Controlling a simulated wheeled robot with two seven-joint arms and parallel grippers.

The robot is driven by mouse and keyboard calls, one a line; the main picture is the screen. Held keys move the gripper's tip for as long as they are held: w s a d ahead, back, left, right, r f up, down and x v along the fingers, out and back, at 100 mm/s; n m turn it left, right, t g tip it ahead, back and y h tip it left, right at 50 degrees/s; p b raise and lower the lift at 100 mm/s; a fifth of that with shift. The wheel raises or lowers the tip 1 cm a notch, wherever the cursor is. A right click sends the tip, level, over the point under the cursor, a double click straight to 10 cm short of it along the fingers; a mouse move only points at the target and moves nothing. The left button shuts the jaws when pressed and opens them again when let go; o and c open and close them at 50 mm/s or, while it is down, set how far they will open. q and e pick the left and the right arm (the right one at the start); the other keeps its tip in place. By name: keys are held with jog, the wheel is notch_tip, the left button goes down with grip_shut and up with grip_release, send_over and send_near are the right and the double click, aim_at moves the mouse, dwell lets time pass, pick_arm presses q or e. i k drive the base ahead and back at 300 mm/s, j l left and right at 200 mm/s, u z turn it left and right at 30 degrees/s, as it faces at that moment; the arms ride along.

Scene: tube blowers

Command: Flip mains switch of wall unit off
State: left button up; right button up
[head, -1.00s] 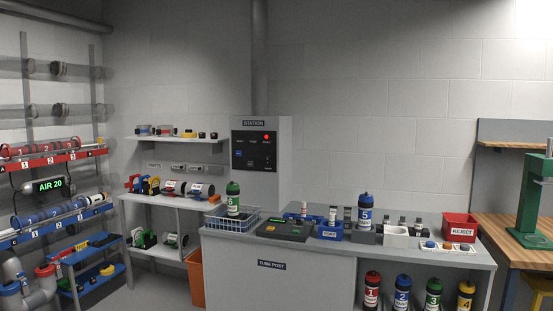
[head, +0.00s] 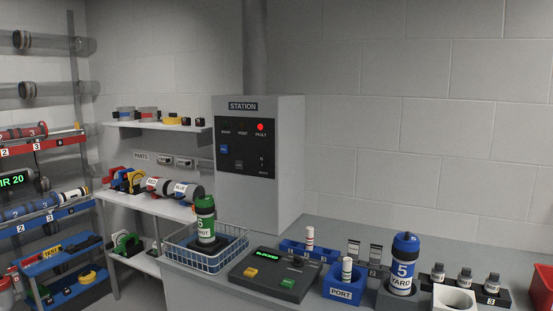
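The wall unit is a grey box (head: 287,165) marked STATION, on the back wall behind the counter. Its black front panel (head: 246,150) has a lit red lamp (head: 260,127) under FAULT, a blue button (head: 224,149) and a dark button (head: 239,165). A small switch (head: 262,161) sits at the panel's lower right, with a tiny label below it. The switch's position is too small to tell. Neither of my grippers shows in the head view.
On the counter before the unit are a wire basket (head: 172,245) holding a green-capped bottle (head: 205,222), a dark console (head: 250,262), a blue PORT block (head: 344,285) and a blue bottle (head: 403,265). A parts shelf (head: 150,206) stands left.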

aim_at(262, 160)
jog(key=i+l, duration=0.1)
jog(key=i+j, duration=0.4)
jog(key=j, duration=0.2)
jog(key=i+j+u, duration=0.1)
jog(key=i+j, duration=0.25)
jog(key=j, duration=0.25)
jog(key=i+j+u, duration=0.1)
jog(key=i+j, duration=0.3)
jog(key=j, duration=0.15)
jog(key=i+j, duration=0.45)
jog(key=k+j+u, duration=0.05)
jog(key=j, duration=0.05)
